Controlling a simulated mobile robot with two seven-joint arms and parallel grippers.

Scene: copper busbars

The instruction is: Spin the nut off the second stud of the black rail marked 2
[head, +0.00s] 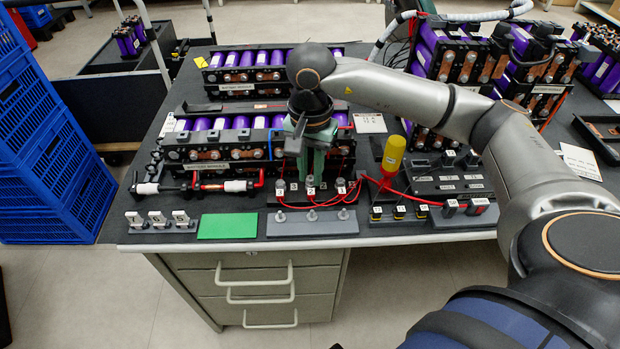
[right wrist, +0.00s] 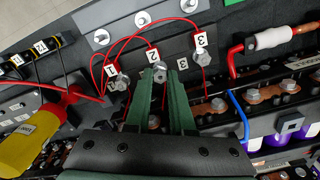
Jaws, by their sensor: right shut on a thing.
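The black rail (head: 327,199) stands near the table's front, with studs tagged 1, 2 and 3. In the right wrist view, the middle stud's silver nut (right wrist: 160,75) sits between my green fingertips, just below tag 2 (right wrist: 152,55). My right gripper (head: 310,181) points down over the middle of the rail and is shut on this nut; it also shows in the right wrist view (right wrist: 160,82). The stud under the nut is hidden. The neighbouring nuts by tag 1 (right wrist: 118,83) and tag 3 (right wrist: 203,58) stand apart from the fingers. My left gripper is not in view.
Red wires (right wrist: 125,42) loop from the studs. A grey plate (head: 312,230) with three silver pieces lies in front of the rail, beside a green mat (head: 228,226). A yellow-and-red tool (head: 392,158) stands to the right. Battery modules (head: 210,152) crowd behind.

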